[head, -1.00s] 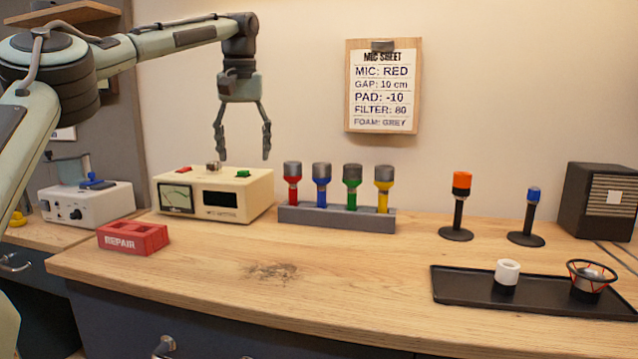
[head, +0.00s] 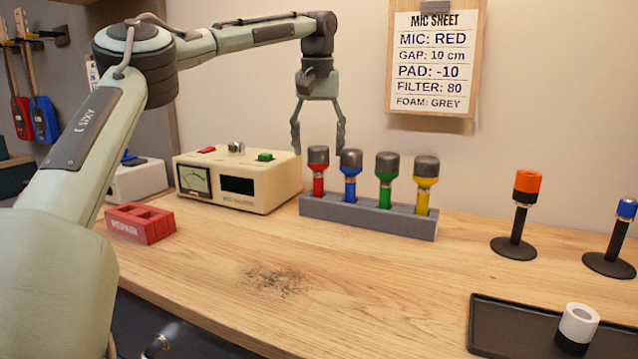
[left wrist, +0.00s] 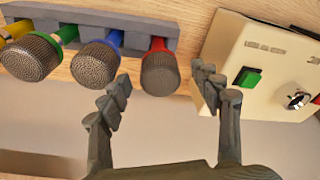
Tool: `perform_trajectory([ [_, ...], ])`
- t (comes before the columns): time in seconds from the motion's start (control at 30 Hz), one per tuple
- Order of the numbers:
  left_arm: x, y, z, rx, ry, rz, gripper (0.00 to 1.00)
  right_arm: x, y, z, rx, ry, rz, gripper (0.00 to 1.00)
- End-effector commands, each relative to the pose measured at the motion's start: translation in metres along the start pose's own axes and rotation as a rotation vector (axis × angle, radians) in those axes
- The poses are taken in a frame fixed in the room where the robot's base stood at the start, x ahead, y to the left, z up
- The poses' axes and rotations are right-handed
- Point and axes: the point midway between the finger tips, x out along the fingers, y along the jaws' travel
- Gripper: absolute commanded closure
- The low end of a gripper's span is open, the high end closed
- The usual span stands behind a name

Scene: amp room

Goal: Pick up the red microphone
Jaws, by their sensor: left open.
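The red microphone (head: 318,170) stands upright at the left end of a grey rack (head: 368,215), with a dark grey mesh head and a red body. In the left wrist view the red microphone (left wrist: 159,70) shows head-on, between and beyond the fingers. My left gripper (head: 319,150) points down, open and empty, its fingertips at about the height of the microphone heads. In the left wrist view the left gripper (left wrist: 160,95) has a finger on each side of the red microphone's head; contact cannot be told. My right gripper is not in view.
Blue (head: 350,175), green (head: 386,180) and yellow (head: 425,185) microphones share the rack.

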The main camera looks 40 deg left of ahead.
Motion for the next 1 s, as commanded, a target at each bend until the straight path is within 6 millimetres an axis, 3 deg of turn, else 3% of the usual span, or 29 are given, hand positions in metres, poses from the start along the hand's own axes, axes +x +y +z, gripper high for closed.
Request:
perform_trajectory([
  [0.13,0.022,-0.001,0.000,-0.001,-0.001,-0.001,0.36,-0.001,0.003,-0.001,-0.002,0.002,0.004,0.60],
  [0.37,0.026,0.000,0.000,-0.001,0.001,0.000,0.36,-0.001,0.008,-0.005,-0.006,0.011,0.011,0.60],
  [0.9,0.026,0.000,0.000,-0.001,0.001,0.000,1.00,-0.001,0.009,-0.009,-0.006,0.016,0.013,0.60],
  [1.0,0.025,0.000,0.000,-0.001,0.001,0.000,1.00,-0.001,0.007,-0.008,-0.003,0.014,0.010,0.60],
])
